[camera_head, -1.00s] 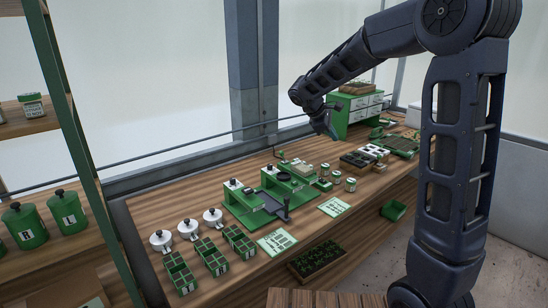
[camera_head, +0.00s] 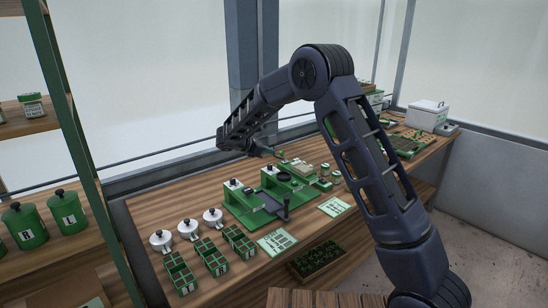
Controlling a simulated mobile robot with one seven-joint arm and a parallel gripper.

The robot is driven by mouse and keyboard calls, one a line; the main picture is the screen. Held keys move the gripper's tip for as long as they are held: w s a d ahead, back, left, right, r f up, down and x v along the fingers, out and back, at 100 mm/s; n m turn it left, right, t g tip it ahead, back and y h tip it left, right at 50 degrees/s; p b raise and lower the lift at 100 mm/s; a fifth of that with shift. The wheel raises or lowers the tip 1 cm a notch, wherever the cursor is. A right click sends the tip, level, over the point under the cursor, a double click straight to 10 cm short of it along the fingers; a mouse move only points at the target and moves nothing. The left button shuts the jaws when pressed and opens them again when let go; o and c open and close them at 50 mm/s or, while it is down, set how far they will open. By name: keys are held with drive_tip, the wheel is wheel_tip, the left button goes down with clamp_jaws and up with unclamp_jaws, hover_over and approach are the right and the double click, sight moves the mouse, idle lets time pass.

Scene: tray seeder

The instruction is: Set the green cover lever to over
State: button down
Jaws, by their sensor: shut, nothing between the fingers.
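The green tray seeder (camera_head: 236,222) stands on the bench in the middle of the view, with a dark plate and a black-handled part at its front. A small green knob (camera_head: 281,154) stands up at its back and looks like the end of the cover lever. The lever's angle is too small to read. My gripper (camera_head: 270,151) is just left of this knob, above the back of the seeder. It is shut and empty. I cannot tell whether it touches the knob. The joint of my arm hides the green drawer unit in part.
White lidded pots (camera_head: 188,229) and green seed trays (camera_head: 212,257) stand left of the seeder. Instruction cards (camera_head: 277,241) lie in front, and small tins (camera_head: 337,176) stand right of it. A white box (camera_head: 427,115) is at the far right. A window post rises behind.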

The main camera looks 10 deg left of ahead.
drive_tip(key=a+f+n+t, duration=0.2)
drive_tip(key=a+f, duration=0.3)
drive_tip(key=a, duration=0.2)
drive_tip(key=shift+a+n, duration=0.3)
drive_tip(key=shift+a, duration=0.1)
drive_tip(key=shift+s, duration=0.1)
approach(283, 157)
wheel_tip(283, 157, down, 3)
drive_tip(key=shift+a+r, duration=0.1)
drive_tip(key=shift+a, duration=0.1)
drive_tip(key=w+d, duration=0.1)
drive_tip(key=w+d+r, duration=0.1)
drive_tip(key=w, duration=0.1)
drive_tip(key=shift+d, duration=0.3)
drive_tip(key=shift+w+d+r, duration=0.15)
drive_tip(key=shift+r, duration=0.05)
drive_tip(key=shift+r, duration=0.1)
